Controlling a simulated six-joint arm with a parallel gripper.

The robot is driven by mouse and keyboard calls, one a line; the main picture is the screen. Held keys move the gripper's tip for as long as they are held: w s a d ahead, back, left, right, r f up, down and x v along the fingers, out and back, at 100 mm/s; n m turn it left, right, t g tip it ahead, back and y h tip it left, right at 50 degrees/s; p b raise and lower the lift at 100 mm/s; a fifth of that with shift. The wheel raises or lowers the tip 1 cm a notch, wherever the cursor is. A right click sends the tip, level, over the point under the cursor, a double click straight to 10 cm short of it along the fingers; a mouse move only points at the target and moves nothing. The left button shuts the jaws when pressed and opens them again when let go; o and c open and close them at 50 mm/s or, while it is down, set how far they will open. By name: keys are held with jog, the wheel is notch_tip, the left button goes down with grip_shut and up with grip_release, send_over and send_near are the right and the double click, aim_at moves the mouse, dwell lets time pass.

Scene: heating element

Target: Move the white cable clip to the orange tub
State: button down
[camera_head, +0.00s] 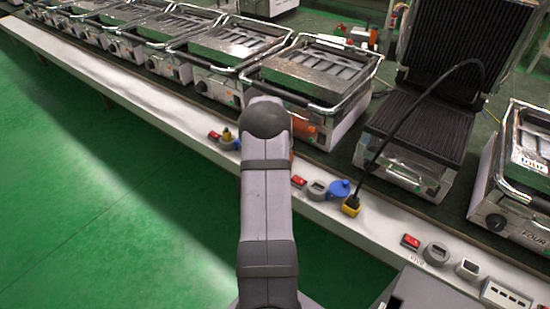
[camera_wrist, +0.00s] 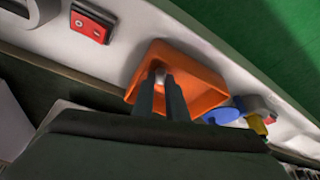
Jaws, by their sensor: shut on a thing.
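My gripper (camera_wrist: 160,84) shows in the wrist view as two dark fingers shut on the white cable clip (camera_wrist: 160,76). Only a small pale part of the clip shows between the fingertips. The orange tub (camera_wrist: 205,72) lies right behind the clip in this view, and the clip appears against the tub's open inside. I cannot tell whether the clip is above the tub's rim or below it. In the head view my arm hides the gripper, the clip and most or all of the tub.
The white ledge carries a red switch (camera_wrist: 90,24), also a blue plug cover (camera_head: 339,188) and a yellow plug (camera_head: 350,206) with a black cable. Contact grills (camera_head: 315,75) line the bench behind. Green floor lies open in front.

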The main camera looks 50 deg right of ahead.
jog(key=shift+f, duration=0.2)
jog(key=c, duration=2)
grip_release()
jog(key=shift+r, duration=0.1)
jog(key=shift+r, duration=0.1)
jog(key=shift+a+r, duration=0.1)
jog(key=shift+r, duration=0.35)
jog(key=v, duration=1.1)
jog(key=shift+a, duration=0.15)
